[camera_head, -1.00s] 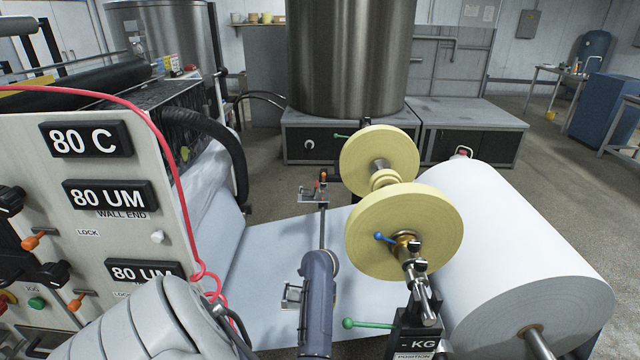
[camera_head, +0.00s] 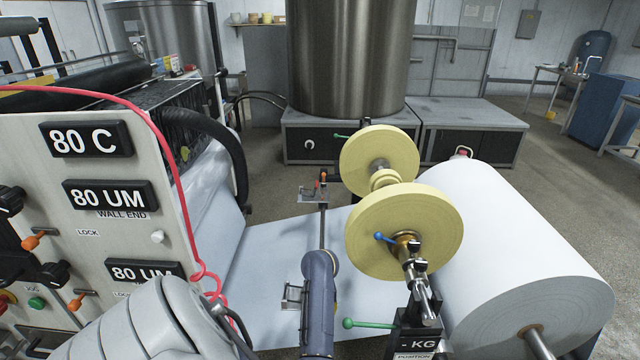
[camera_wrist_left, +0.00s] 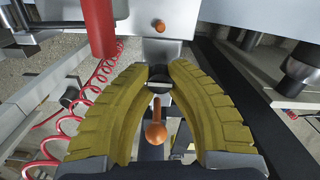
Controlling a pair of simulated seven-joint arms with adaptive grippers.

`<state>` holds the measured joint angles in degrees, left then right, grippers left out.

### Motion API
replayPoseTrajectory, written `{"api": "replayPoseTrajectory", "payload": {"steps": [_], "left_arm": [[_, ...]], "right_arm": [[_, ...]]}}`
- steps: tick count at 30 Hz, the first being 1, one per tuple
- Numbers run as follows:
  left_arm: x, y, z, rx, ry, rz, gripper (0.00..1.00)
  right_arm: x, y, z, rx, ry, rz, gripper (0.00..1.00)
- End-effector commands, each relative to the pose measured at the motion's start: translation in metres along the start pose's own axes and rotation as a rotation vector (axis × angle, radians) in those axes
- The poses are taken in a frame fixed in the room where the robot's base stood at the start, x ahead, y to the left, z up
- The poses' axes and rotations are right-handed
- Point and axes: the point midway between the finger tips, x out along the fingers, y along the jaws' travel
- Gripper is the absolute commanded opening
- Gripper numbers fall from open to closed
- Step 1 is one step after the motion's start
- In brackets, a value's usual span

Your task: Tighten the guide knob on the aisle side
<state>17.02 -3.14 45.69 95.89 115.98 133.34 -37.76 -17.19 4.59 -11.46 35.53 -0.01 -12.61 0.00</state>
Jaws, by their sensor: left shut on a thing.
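My left wrist (camera_head: 319,290) is over the near, aisle-side guide bracket (camera_head: 293,297), beside the web. It hides most of the gripper and the knob in the head view. In the left wrist view, the yellow fingers of my left gripper (camera_wrist_left: 161,76) are closed in at the tips on a small dark knob (camera_wrist_left: 158,82). The fingers cover much of the knob, so its turn cannot be read. An orange-ended lever (camera_wrist_left: 155,133) sticks up between the fingers, nearer the palm. The far guide bracket (camera_head: 313,194) stands at the other web edge. My right gripper is not in view.
Yellow discs (camera_head: 405,230) on a shaft and a large white paper roll (camera_head: 510,250) stand to the right. A green-handled lever (camera_head: 370,324) is close right of the wrist. A red coiled hose (camera_wrist_left: 90,100) hangs left of the fingers.

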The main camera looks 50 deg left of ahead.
Motion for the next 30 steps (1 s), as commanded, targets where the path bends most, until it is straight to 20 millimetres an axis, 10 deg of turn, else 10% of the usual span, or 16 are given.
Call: {"api": "replayPoseTrajectory", "payload": {"steps": [24,25,30], "left_arm": [[-0.0002,-0.0002,0.0001,0.113,0.0,-0.001,0.0],[-0.0002,-0.0002,0.0001,0.113,0.0,-0.001,0.2],[-0.0002,-0.0001,0.0002,0.113,0.0,0.0,0.4]], "right_arm": [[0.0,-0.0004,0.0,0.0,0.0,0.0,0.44],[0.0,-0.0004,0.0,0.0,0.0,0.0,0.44],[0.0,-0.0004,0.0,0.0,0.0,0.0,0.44]]}}
